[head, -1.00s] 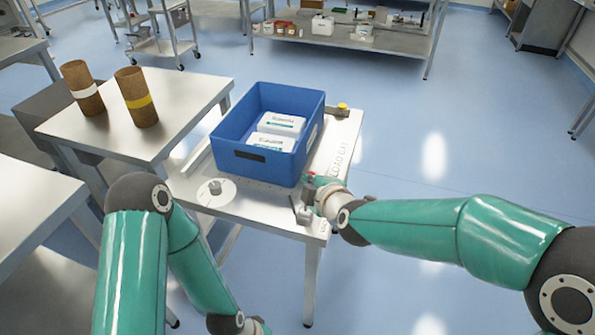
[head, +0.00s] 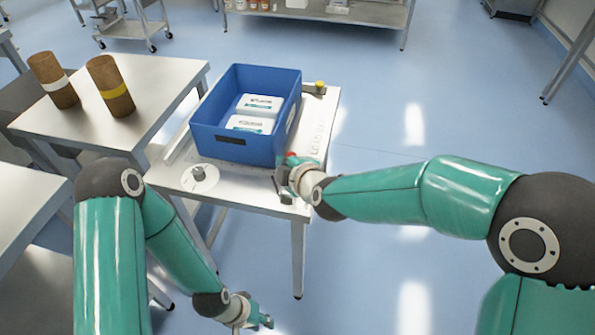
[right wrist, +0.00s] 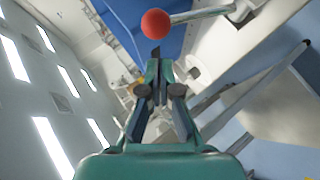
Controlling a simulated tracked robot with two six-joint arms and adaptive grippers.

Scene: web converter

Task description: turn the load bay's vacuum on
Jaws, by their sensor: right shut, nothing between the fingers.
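The load bay table (head: 240,190) carries a blue bin (head: 232,145). A lever with a red ball (head: 292,157) stands near its right front corner, partly hidden by my right gripper (head: 284,188). In the right wrist view the red ball (right wrist: 155,24) is just beyond the shut, empty fingertips (right wrist: 156,62), with a small apparent gap. Its metal rod (right wrist: 200,14) runs right. A grey knob (head: 199,174) on a white disc sits at the table's left front. I cannot tell which control is the vacuum's. My left gripper (head: 258,318) hangs low before the table; its jaw opening is unclear.
Two white packs (head: 258,105) lie in the bin. A yellow-topped fitting (head: 320,86) is at the back right corner. A steel table (head: 150,85) with two brown rolls stands left. Open blue floor (head: 400,125) lies to the right.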

